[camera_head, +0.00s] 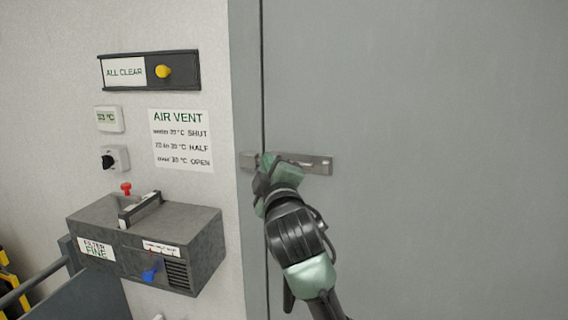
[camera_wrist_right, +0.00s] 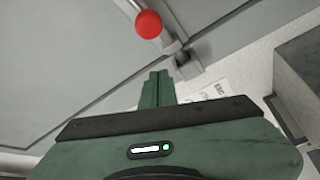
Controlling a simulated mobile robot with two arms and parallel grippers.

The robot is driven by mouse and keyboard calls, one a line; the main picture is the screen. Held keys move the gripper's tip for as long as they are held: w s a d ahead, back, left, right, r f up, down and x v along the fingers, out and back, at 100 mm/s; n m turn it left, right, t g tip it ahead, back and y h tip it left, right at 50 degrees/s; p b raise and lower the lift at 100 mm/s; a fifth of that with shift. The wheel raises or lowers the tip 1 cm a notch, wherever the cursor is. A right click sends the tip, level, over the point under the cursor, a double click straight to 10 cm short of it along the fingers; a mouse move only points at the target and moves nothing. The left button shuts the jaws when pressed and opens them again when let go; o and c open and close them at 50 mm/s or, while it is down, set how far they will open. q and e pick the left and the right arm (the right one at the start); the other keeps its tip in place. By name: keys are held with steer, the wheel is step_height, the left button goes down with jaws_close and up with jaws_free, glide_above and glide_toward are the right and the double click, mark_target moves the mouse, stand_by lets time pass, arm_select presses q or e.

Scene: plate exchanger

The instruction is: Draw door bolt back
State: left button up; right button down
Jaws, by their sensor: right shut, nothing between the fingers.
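The door bolt (camera_head: 318,164) is a grey metal bar lying level across the seam between the grey door (camera_head: 430,120) and its frame. My right gripper (camera_head: 276,168) is in front of the left part of the bolt and hides some of it. In the right wrist view a red ball knob (camera_wrist_right: 148,24) stands out from the bolt. There my right gripper (camera_wrist_right: 159,82) shows its green fingers shut together and empty, below the knob and apart from it in the picture. My left gripper is not in view.
Left of the door frame, the wall holds an air vent sign (camera_head: 181,140), an all clear panel (camera_head: 149,70) with a yellow knob, and a thermostat (camera_head: 108,119). A grey filter box (camera_head: 200,240) juts out below. The door surface to the right is clear.

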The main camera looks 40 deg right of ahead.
steer(key=d, duration=0.1)
steer(key=s+d+f, duration=0.1)
steer(key=d+p, duration=0.1)
steer(key=shift+s+d+f, duration=0.1)
steer(key=shift+s+f, duration=0.05)
steer(key=shift+f, duration=0.2)
